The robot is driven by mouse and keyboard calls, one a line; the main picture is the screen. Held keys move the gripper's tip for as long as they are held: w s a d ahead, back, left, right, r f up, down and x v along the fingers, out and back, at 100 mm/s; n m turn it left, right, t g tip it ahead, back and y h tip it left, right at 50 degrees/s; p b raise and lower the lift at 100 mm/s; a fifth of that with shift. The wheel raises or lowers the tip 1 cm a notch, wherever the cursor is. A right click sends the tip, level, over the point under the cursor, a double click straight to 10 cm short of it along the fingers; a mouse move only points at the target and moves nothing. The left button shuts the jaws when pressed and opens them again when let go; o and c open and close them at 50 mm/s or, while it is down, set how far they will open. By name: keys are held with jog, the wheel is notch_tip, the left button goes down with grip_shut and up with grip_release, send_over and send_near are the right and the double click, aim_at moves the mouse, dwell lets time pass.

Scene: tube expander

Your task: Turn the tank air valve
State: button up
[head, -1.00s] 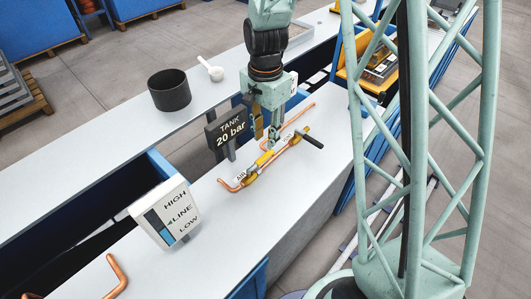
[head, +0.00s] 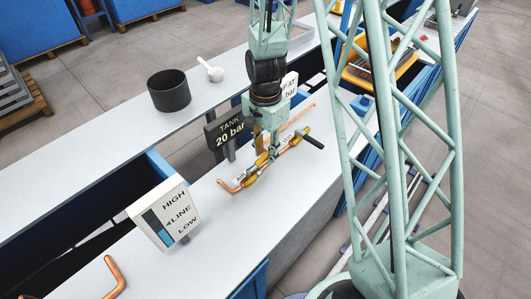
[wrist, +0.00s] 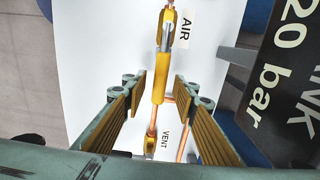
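The air valve shows in the wrist view as a yellow lever (wrist: 162,77) on a copper pipe, beside a label reading AIR (wrist: 185,28). In the head view its yellow body (head: 249,181) sits on the pipe near the bench's front edge, partly behind my gripper. My gripper (head: 268,160) points down over the pipe assembly. In the wrist view my gripper (wrist: 160,95) is open, one finger pad on each side of the lever, with visible gaps. A VENT label (wrist: 164,140) is lower in that view, by a second yellow part (wrist: 152,143). Contact is not visible.
A TANK 20 bar sign (head: 225,130) stands close to my gripper. A black handle (head: 313,142) is at the pipe's right end. A dark pot (head: 169,90) and white scoop (head: 212,70) are on the rear bench.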

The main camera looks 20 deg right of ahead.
jog(key=shift+c, duration=0.6)
grip_shut()
